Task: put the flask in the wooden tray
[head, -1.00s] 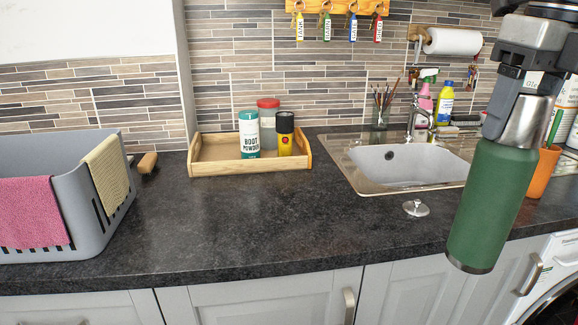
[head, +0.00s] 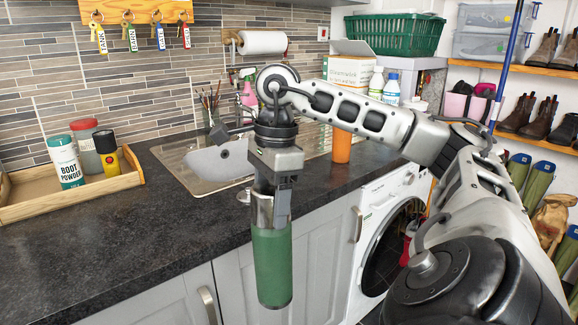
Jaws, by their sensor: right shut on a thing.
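The green flask (head: 271,262) with a steel neck hangs upright from my right gripper (head: 270,205), which is shut on its top. The flask is in front of the counter's front edge, to the right of the wooden tray. The wooden tray (head: 75,203) lies on the dark counter at the left, partly cut off by the picture's edge. In it stand a boot powder tin (head: 65,163), a red-lidded jar (head: 86,145) and a black and yellow can (head: 107,153). The front right part of the tray is bare. My left gripper is not in view.
A steel sink (head: 215,162) with a tap is behind the flask. An orange cup (head: 342,143) stands to the right of the sink. A washing machine (head: 385,230) is under the counter at right. The counter (head: 165,225) between tray and flask is clear.

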